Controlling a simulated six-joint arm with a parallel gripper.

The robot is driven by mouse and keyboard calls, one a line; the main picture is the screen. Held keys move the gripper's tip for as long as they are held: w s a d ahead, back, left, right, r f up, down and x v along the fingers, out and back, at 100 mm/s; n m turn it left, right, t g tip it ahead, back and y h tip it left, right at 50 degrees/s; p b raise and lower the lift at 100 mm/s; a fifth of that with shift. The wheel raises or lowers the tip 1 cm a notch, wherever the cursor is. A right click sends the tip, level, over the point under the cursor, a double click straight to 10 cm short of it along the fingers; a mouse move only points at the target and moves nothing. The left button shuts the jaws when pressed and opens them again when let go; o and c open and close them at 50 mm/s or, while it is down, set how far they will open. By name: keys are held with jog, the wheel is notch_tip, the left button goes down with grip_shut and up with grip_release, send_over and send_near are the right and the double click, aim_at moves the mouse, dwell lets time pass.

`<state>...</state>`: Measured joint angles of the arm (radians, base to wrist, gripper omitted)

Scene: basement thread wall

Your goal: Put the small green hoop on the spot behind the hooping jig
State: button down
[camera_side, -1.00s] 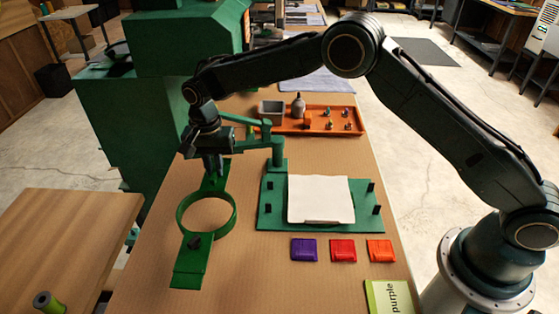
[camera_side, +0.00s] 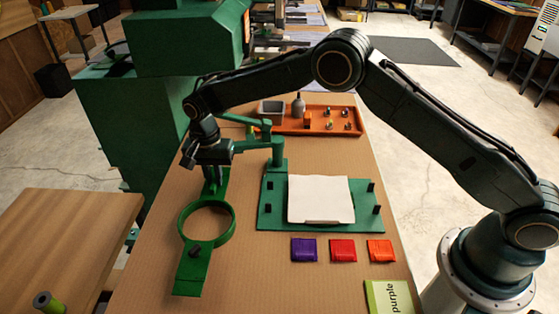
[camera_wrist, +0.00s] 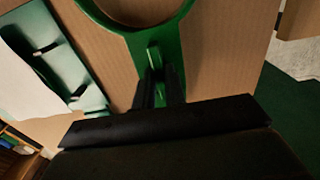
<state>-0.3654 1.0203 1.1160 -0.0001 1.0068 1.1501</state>
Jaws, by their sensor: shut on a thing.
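The green hoop (camera_side: 234,222) is a ring with a flat arm at each end and a dark knob on the near side. My gripper (camera_side: 215,182) is shut on the hoop's far arm in the side view. In the wrist view my gripper (camera_wrist: 160,88) has its dark fingers on either side of the green arm of the hoop (camera_wrist: 150,48). The hooping jig (camera_side: 266,215) is a green board with dark posts and a white cloth (camera_side: 320,199) on it, to the right of the hoop. I cannot tell whether the hoop touches the table.
Behind the jig stand a green bracket (camera_side: 278,155) and an orange tray (camera_side: 335,131) with a grey bin, a bottle and small parts. Purple (camera_side: 304,249), red (camera_side: 343,250) and orange (camera_side: 381,250) packets lie before the jig. A green machine (camera_side: 135,130) stands at left.

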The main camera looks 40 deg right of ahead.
jog(key=shift+f, duration=0.1)
jog(key=c, duration=1.5)
grip_release()
jog(key=shift+o, duration=0.2)
notch_tip(320, 180, up, 12)
jog(key=shift+r, duration=0.2)
